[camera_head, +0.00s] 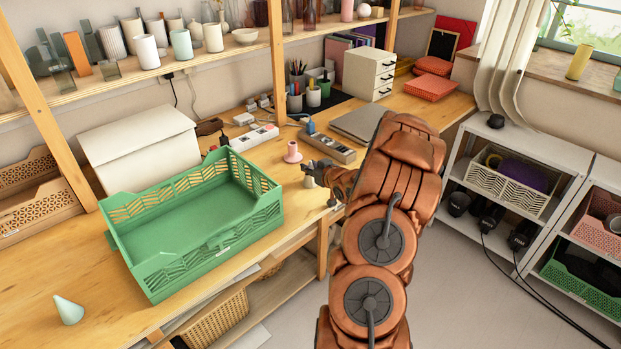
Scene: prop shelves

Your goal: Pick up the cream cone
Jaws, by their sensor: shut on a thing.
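The cream cone (309,182) shows as a small pale shape at the tip of my gripper (313,172), near the front edge of the wooden desk. My gripper is shut on it, and the dark fingers hide its upper part. I cannot tell whether the cone touches the desk. A pale mint cone (68,310) stands on the desk at the lower left, well away from my gripper.
A pink spool-like piece (293,153) stands just behind my gripper. A green crate (190,223) lies to the left. Shelves with vases line the wall.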

